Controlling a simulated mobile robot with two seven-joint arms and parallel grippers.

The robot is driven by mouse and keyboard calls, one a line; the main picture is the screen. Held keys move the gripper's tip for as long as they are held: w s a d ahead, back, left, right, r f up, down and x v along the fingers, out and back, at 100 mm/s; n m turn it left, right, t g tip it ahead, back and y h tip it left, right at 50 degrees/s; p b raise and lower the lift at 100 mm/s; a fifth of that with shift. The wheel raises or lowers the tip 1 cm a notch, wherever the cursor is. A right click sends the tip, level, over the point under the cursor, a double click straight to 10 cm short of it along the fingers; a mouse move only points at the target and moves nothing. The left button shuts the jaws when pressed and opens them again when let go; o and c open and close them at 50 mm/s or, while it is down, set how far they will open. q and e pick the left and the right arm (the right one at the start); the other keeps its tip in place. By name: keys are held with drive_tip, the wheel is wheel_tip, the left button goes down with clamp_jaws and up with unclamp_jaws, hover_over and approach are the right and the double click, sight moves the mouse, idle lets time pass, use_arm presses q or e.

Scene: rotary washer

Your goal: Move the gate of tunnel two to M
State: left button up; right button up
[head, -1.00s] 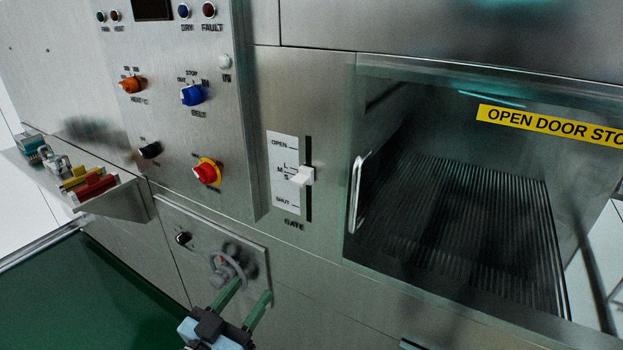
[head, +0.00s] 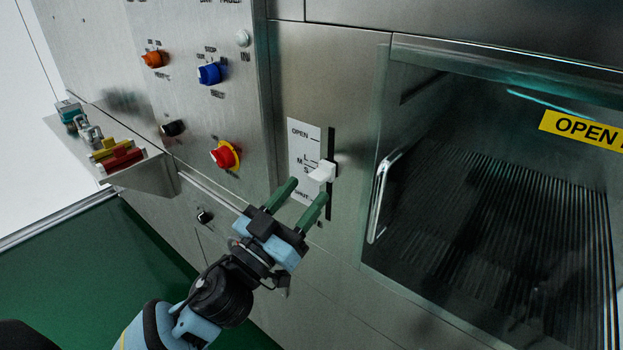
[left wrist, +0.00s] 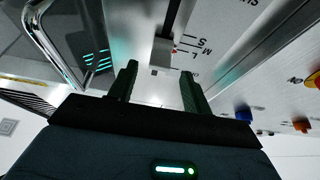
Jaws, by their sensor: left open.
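The gate slider is a white handle (head: 323,171) on a dark vertical slot (head: 330,205) in the steel front. Its white scale plate (head: 303,150) reads OPEN, L, M, S, and SHUT at the bottom, partly covered by my fingers. The handle stands near M and S; its exact mark is hard to tell. My left gripper (head: 302,192) is open and empty, just below and left of the handle, apart from it. In the left wrist view the handle (left wrist: 161,52) shows beyond and between the two green fingers (left wrist: 160,85). My right gripper is not in view.
A glass door with a bar handle (head: 380,195) is right of the slot. Red (head: 224,155), blue (head: 210,73) and orange (head: 154,59) knobs are to the left. A shelf (head: 150,178) with coloured items juts out at the left.

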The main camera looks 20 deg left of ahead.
use_arm(q)
drive_tip(key=x, duration=0.3)
drive_tip(key=shift+w+p, duration=0.25)
drive_tip(key=shift+p, duration=0.05)
clamp_jaws()
